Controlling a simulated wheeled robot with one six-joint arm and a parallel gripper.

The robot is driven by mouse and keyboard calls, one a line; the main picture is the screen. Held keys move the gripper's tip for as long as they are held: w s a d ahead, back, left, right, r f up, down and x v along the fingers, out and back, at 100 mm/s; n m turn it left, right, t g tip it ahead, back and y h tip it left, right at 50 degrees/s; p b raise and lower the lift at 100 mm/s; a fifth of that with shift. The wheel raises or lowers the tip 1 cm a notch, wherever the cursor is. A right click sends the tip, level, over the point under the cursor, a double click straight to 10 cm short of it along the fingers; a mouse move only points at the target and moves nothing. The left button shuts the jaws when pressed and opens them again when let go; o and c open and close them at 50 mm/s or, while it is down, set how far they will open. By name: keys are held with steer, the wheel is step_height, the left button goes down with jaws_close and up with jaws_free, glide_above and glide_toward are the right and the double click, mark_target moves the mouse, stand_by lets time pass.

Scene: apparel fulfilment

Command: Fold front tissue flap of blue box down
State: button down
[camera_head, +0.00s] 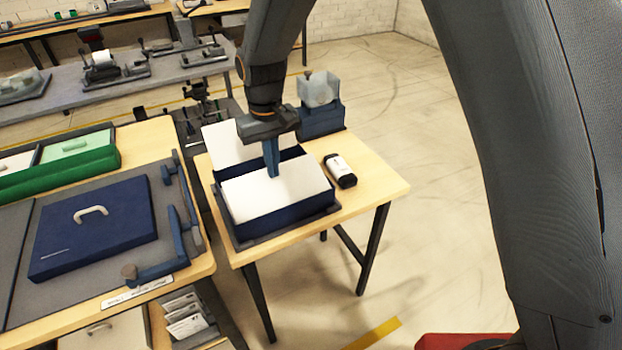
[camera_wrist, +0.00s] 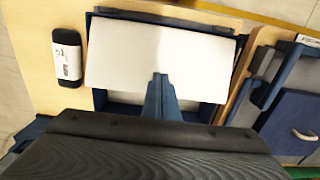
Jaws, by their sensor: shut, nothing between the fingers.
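The open blue box (camera_head: 285,212) stands on the small wooden table. Its front white tissue flap (camera_head: 290,187) lies nearly flat across the front of the opening, and it fills the middle of the wrist view (camera_wrist: 120,55). A second white sheet (camera_head: 228,143) slants up at the back of the box. A dark strip of the box inside shows between the two. My gripper (camera_head: 274,174) is shut and empty, pointing down at the back edge of the front flap, as the wrist view (camera_wrist: 160,78) also shows. I cannot tell whether the fingertips touch the tissue.
A black roller-like item with a white label (camera_head: 340,170) lies right of the box. A blue holder with a clear bin (camera_head: 320,108) stands at the table's back. On the left bench lie a navy lid with a handle (camera_head: 95,225) and a green box (camera_head: 75,165).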

steer(key=shift+f+b, duration=0.55)
steer(key=shift+f, duration=1.2)
step_height(320, 180, up, 8)
steer(key=p, duration=0.5)
steer(key=shift+r+p, duration=0.1)
steer(key=shift+p, duration=0.3)
